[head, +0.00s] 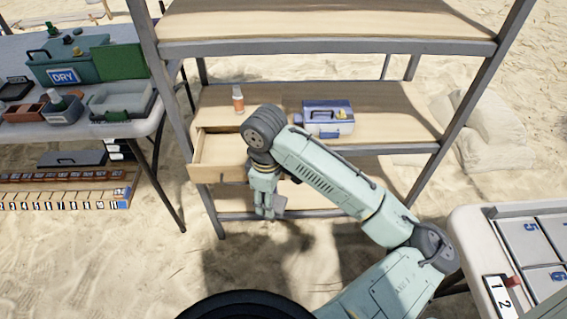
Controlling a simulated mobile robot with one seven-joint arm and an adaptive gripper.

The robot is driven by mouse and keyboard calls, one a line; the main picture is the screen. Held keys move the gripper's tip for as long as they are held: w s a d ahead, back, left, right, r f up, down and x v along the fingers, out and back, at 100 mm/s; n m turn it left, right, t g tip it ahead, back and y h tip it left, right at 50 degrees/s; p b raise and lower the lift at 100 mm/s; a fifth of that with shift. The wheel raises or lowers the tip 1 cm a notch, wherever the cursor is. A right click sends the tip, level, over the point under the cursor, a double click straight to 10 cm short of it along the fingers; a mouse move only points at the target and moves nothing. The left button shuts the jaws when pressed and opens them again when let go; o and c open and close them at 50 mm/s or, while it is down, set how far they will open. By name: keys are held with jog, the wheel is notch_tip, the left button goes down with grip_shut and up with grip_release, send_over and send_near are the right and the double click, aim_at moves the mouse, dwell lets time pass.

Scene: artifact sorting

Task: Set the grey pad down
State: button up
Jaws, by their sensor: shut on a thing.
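My gripper (266,213) points down in front of the shelf rack, to the right of and below the open wooden drawer (207,173). It is shut on a small grey piece, which seems to be the grey pad (280,203) and shows at the right side of the fingers. The pad is held in the air, clear of the drawer. The fingers and wrist hide part of it, and its far side cannot be seen.
A spray bottle (238,99) and a blue-and-white box (327,118) stand on the middle shelf (387,118). A left table (146,124) holds several bins and a green box marked DRY (75,67). A numbered tray (530,246) lies at right. Sandbags (490,130) lie beside the rack.

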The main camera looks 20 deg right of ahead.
jog(key=a+f+m, duration=0.3)
jog(key=a+f, duration=0.1)
jog(key=f, duration=0.9)
jog(key=w+a+f+m, duration=0.1)
jog(key=a+f+m, duration=0.2)
jog(key=f, duration=1)
jog(key=w+a+f+m, duration=0.1)
jog(key=a+f+m, duration=0.3)
jog(key=f, duration=1)
jog(key=shift+a, duration=0.75)
